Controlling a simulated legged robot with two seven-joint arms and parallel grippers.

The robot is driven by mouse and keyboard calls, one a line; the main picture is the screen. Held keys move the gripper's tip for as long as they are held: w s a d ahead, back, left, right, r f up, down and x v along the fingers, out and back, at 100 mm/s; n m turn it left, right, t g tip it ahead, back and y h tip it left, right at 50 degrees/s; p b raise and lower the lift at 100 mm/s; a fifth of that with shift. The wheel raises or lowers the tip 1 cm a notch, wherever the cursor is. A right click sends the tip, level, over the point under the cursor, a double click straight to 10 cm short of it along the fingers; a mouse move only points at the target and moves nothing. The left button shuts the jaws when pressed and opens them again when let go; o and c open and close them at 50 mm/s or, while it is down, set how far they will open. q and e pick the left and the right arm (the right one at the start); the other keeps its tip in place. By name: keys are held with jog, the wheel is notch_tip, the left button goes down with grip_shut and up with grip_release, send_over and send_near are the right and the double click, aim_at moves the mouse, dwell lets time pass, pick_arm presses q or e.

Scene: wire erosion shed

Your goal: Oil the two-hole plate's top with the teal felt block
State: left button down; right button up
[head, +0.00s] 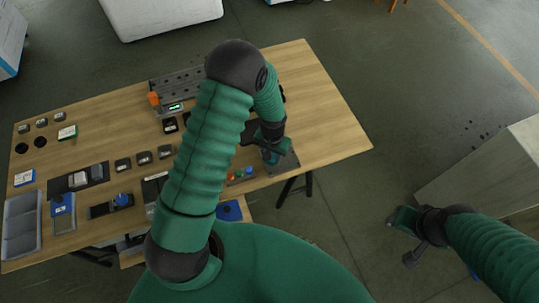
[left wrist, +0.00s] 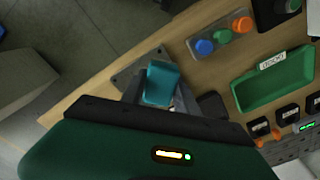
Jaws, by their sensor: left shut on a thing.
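The teal felt block (left wrist: 162,80) is between the fingers of my left gripper (left wrist: 160,98) in the left wrist view. In the head view my left gripper (head: 275,152) is over the right front part of the table, and it is shut on the block. A grey plate (left wrist: 124,77) lies under and beside the block at the table edge; it also shows in the head view (head: 289,164). The block and fingers hide much of it, and I cannot tell whether block and plate touch. My right gripper (head: 408,236) hangs off the table at the right.
A button box (left wrist: 222,38) and a labelled green tray (left wrist: 275,81) are near the plate. The wooden table (head: 325,110) has clear room at its right end. Grey bins (head: 22,225) and small blocks fill its left side. A pale cabinet (head: 490,170) stands at the right.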

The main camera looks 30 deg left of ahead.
pick_arm(q)
jog(key=shift+d+r+p, duration=0.2)
jog(key=shift+r+p, duration=0.3)
jog(key=shift+r, duration=0.5)
jog(key=shift+a+r, duration=0.15)
jog(key=shift+a, duration=0.5)
